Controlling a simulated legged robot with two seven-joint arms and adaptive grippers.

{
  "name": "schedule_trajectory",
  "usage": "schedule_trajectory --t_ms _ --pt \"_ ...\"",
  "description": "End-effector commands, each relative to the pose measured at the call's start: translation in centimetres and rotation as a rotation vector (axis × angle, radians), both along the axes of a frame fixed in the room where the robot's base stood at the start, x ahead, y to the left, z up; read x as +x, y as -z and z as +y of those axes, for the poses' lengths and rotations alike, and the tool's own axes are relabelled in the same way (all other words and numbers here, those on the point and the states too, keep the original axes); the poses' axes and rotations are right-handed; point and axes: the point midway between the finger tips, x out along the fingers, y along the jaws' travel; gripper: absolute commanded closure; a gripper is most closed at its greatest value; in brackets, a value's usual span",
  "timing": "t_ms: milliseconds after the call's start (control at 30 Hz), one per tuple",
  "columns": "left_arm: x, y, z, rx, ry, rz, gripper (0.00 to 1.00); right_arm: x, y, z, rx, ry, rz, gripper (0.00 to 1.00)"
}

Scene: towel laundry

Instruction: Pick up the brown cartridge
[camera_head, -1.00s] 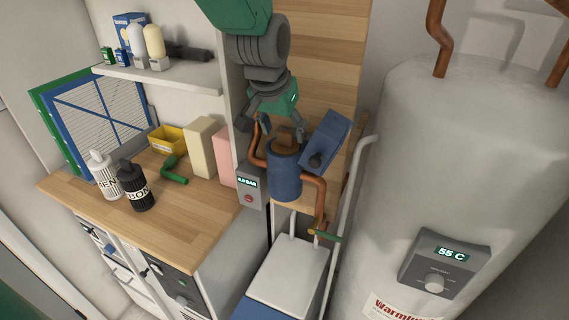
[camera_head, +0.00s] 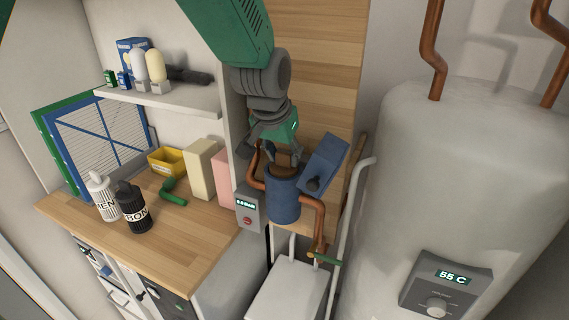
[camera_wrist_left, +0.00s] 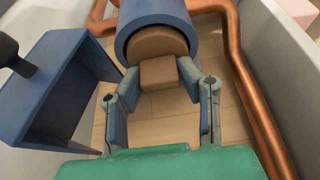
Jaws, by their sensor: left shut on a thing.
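The brown cartridge (camera_head: 284,171) sits in the open top of a blue cylindrical housing (camera_head: 283,199), with most of its body hidden inside. In the left wrist view its square top block (camera_wrist_left: 159,74) and round body show at the housing's mouth. My left gripper (camera_head: 284,157) comes down from above and is shut on the cartridge, with one finger on each side of the top block (camera_wrist_left: 160,80). The blue lid (camera_head: 325,163) of the housing stands open to the right. My right gripper is not in view.
Copper pipes (camera_head: 319,215) run beside the housing. A grey pressure display (camera_head: 247,210) is at its left and a large white tank (camera_head: 450,180) at its right. The wooden counter (camera_head: 180,235) holds two bottles, a yellow bin (camera_head: 167,162) and boxes.

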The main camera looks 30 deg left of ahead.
Motion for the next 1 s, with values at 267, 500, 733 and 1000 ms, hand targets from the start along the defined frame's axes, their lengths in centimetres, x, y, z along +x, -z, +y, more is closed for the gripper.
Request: schedule_trajectory --t_ms 267,500,733,1000 --pt "0.1 -4.1 0.0 0.001 0.001 -0.010 1.00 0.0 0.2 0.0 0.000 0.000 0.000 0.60" --pt "0.1 -8.9 0.0 0.000 -0.001 -0.010 1.00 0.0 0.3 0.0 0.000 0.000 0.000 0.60" --pt "0.2 -13.3 0.0 0.000 0.000 -0.009 1.00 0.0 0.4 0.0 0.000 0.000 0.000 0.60" --pt "0.1 -16.8 0.0 -0.001 -0.001 -0.006 1.00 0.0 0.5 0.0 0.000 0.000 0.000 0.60"
